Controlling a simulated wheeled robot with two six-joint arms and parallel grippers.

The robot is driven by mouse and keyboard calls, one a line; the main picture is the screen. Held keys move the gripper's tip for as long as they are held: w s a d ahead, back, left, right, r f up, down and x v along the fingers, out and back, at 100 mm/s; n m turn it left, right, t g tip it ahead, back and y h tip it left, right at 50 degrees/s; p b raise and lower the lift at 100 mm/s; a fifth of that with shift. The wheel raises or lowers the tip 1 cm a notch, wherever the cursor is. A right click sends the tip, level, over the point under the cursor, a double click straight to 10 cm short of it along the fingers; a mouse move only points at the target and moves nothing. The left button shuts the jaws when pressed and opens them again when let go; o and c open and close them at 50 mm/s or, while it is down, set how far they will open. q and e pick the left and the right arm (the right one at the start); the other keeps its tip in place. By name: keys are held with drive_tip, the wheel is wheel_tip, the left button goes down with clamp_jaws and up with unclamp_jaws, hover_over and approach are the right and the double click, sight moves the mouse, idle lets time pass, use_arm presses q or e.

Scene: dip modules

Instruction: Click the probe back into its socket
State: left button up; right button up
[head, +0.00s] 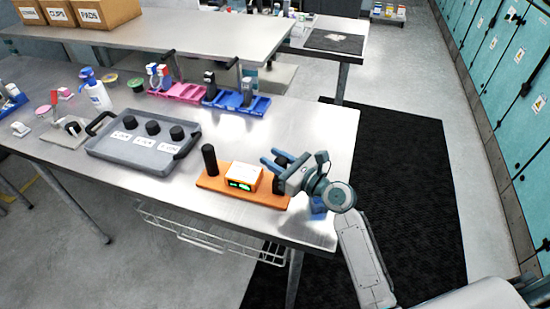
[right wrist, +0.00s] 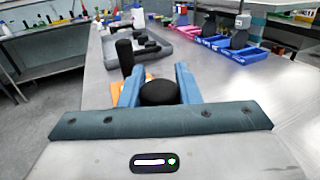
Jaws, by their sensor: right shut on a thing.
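The orange base (head: 212,184) lies near the table's front edge and carries a white-and-orange unit (head: 244,178) with a green display. A black upright cylinder (head: 209,158) stands at its left end. My right gripper (head: 274,162) is above the right end of the base, coming from the right. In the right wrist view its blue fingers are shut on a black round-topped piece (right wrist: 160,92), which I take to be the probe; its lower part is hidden. The socket cannot be made out. My left gripper is not in view.
A grey tray (head: 118,157) with three black knobs and white labels is left of the base. Behind are a pink tray (head: 185,97) and a blue tray (head: 257,106). A small blue piece (head: 318,206) shows below my wrist. The metal table (head: 310,125) is clear behind my gripper.

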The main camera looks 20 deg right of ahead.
drive_tip(key=shift+f, duration=0.15)
drive_tip(key=shift+c, duration=0.5)
drive_tip(key=o, duration=1.7)
wheel_tip(320, 180, up, 9)
drive_tip(key=p, duration=1)
drive_tip(key=shift+p, duration=0.3)
